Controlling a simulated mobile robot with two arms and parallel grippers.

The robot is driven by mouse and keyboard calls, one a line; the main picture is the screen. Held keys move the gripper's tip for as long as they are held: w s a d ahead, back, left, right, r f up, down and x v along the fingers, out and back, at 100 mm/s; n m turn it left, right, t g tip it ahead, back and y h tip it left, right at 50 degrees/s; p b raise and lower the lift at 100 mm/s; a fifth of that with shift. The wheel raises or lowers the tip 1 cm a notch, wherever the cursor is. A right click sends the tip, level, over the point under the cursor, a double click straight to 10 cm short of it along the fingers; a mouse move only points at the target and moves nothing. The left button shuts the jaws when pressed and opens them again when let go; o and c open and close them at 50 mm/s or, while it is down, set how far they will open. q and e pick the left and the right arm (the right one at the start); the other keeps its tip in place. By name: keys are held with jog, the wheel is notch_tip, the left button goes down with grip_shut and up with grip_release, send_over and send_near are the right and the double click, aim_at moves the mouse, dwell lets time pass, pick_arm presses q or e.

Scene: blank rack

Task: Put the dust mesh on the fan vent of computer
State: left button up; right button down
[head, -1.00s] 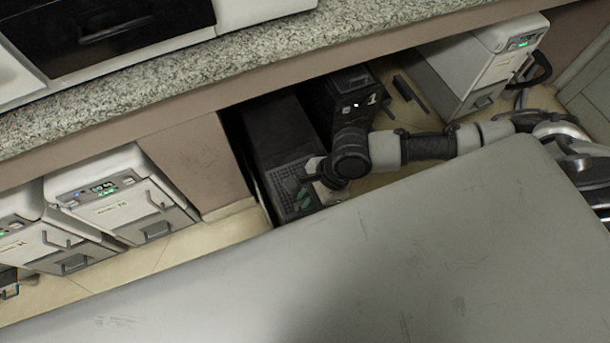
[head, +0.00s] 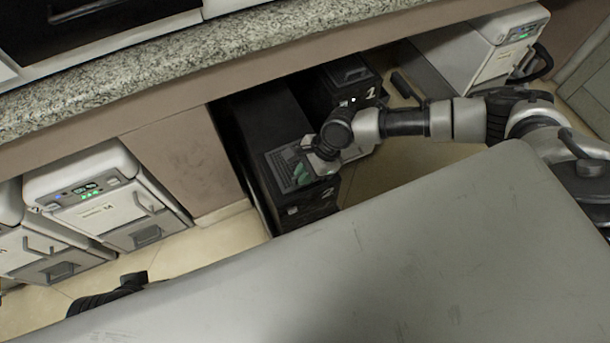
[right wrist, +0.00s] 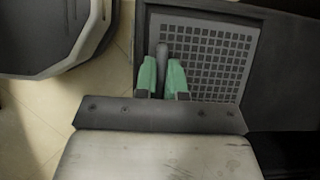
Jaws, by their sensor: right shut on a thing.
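My right gripper (right wrist: 162,84) has green fingertips and is shut on a grey upright tab (right wrist: 162,58) of the dust mesh. The dust mesh (right wrist: 215,60) is a grey square grid with a pale border, lying over the top front of the black computer (right wrist: 283,70) marked 2. In the head view, the mesh (head: 285,163) sits on the computer (head: 265,118) under my right gripper (head: 307,172). The fan vent is hidden beneath the mesh; I cannot tell whether the mesh lies flush. My left gripper does not show.
Another black computer (head: 350,78), marked 1, stands to the right under the granite counter (head: 200,70). White units stand at left (head: 105,195) and far right (head: 490,55). Open tiled floor (head: 385,180) lies right of computer 2.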

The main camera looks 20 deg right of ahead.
jog(key=shift+f, duration=0.35)
jog(key=c, duration=1.2)
grip_release()
